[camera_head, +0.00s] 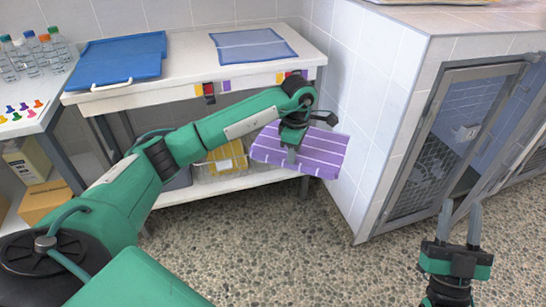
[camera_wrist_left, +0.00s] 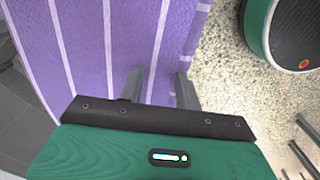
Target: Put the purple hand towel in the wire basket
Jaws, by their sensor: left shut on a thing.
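The purple hand towel (camera_head: 322,152) has pale stripes and hangs in the air in front of the bench's right end. It also fills much of the left wrist view (camera_wrist_left: 85,45). My left gripper (camera_head: 291,157) is shut on it near its middle-left part; its fingers also show in the wrist view (camera_wrist_left: 158,80). A wire basket (camera_head: 222,170) with something yellow in it appears on the lower shelf, left of the towel and partly hidden by my left arm. My right gripper (camera_head: 461,206) is open and empty at the lower right, over the floor.
Bottles (camera_head: 30,55) stand at the far left. A tiled kennel block (camera_head: 385,110) with a mesh door (camera_head: 432,145) stands at the right. The speckled floor (camera_head: 290,240) between is clear.

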